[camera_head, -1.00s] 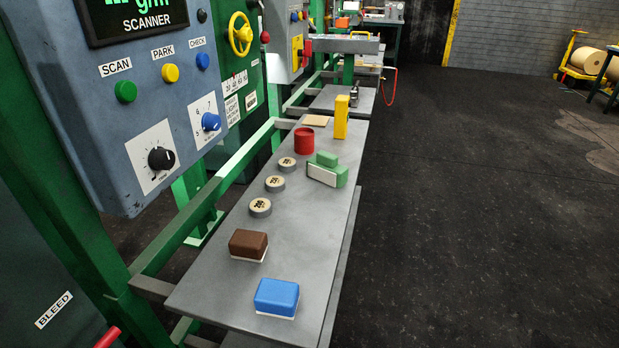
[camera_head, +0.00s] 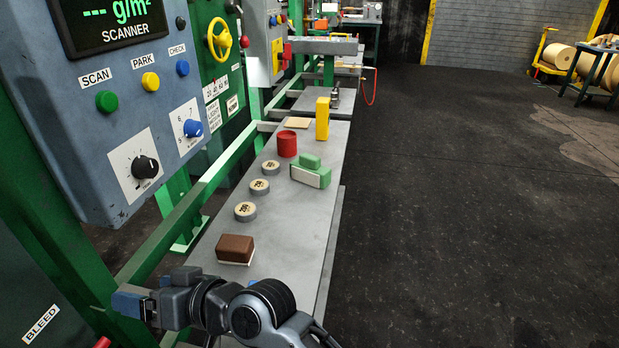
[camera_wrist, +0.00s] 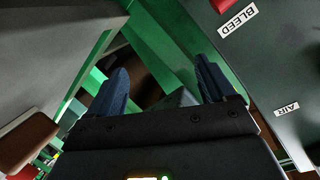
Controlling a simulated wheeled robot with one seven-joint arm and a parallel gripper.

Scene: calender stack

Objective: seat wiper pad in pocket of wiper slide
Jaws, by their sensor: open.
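A brown block with a white underside (camera_head: 235,249) lies on the grey shelf. A blue block (camera_head: 252,282) is almost wholly hidden behind my arm; only a sliver shows. I cannot tell which block, if either, is the wiper pad, and no wiper slide or pocket can be made out. My gripper (camera_head: 132,303) is open at the lower left in the head view, beyond the shelf's near left edge, pointing left. In the wrist view its two blue fingers (camera_wrist: 161,78) are apart with nothing between them. A brown block (camera_wrist: 28,142) shows at that view's lower left.
The shelf (camera_head: 290,225) also holds several round discs (camera_head: 245,211), a red cup (camera_head: 287,144), a green block with a white face (camera_head: 310,175) and a yellow upright block (camera_head: 322,118). The scanner panel (camera_head: 120,120) and green frame stand left. Open floor (camera_head: 450,200) lies right.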

